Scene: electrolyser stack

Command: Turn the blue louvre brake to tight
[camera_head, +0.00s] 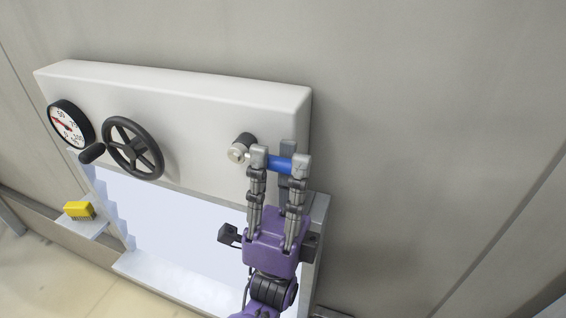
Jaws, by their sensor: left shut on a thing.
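The blue louvre brake (281,165) is a short blue grip at the right end of the white panel. My left gripper (281,163) is shut on it, with one grey fingertip at each side. A grey upright piece (288,148) shows just behind the blue grip. The fingers hide the ends of the brake, and I cannot read any marking for its setting. My right gripper is not in view.
The white panel (200,100) also bears a round gauge (70,125), a black handwheel (133,148) with a knob, and a dark-and-silver knob (241,149) close left of my fingers. A yellow brush-like block (79,210) lies on a small ledge. The wall at right is bare.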

